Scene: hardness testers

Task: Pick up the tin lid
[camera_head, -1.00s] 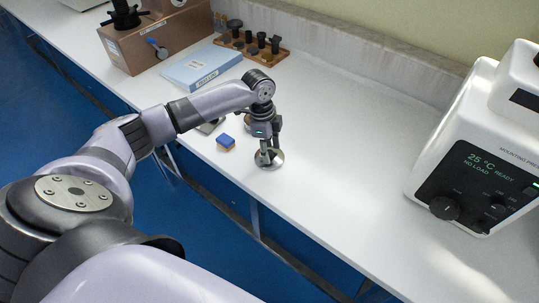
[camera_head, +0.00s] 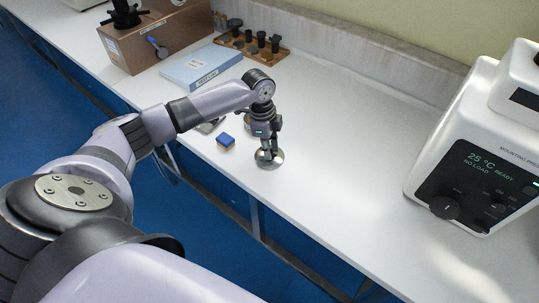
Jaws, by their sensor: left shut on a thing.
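The tin lid (camera_head: 272,164) is a small round metallic disc on the white bench, near its front edge. My left gripper (camera_head: 268,155) points straight down over the lid and is shut on it. The fingers cover part of the lid, so the exact grip is hidden. The lid appears to be at the bench surface; I cannot tell whether it is clear of it. My right gripper is not in view.
A blue box or book (camera_head: 202,66), a wooden rack (camera_head: 252,45) and a brown case (camera_head: 160,38) stand behind. A white mounting press (camera_head: 480,150) stands at right. The bench between is clear.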

